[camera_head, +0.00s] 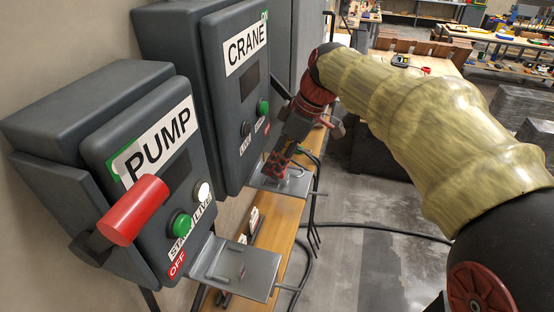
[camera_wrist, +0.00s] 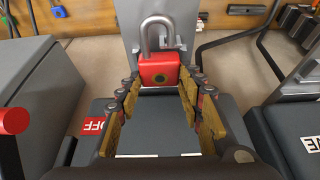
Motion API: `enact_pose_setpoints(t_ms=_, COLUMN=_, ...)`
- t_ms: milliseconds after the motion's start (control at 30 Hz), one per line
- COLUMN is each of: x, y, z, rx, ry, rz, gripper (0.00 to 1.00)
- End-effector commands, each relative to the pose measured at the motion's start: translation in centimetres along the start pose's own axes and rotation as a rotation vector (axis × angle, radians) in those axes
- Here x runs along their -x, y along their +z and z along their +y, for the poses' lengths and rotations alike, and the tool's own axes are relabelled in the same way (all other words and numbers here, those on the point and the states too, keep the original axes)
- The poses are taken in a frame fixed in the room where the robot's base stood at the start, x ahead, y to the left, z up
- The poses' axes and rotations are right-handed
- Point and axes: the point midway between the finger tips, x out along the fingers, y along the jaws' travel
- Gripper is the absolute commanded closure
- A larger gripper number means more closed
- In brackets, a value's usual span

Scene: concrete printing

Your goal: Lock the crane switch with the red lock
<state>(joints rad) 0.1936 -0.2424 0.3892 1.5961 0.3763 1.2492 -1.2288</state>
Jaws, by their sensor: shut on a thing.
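In the wrist view my gripper (camera_wrist: 160,88) is shut on the red lock (camera_wrist: 160,72), which sits between the fingertips. Its grey shackle (camera_wrist: 162,28) points away from the gripper, in front of a grey metal plate (camera_wrist: 132,22). In the head view the lock is not clearly visible.
The PUMP box (camera_head: 140,165) stands nearer on the left, with a red handle (camera_head: 134,210) sticking out and its own bracket plate (camera_head: 245,268). A wooden bench (camera_head: 285,222) runs beneath. Black cables hang beside the crane bracket. Open floor lies to the right.

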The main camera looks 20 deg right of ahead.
Motion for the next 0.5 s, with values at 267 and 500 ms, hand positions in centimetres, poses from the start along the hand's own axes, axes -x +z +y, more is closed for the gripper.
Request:
enact_pose_setpoints(t_ms=267, x=-0.49, y=0.20, z=0.00, rx=0.000, ry=0.001, rz=0.001, gripper=0.94)
enact_pose_setpoints(t_ms=500, x=-0.89, y=0.36, z=0.00, rx=0.000, ry=0.001, rz=0.001, gripper=0.94)
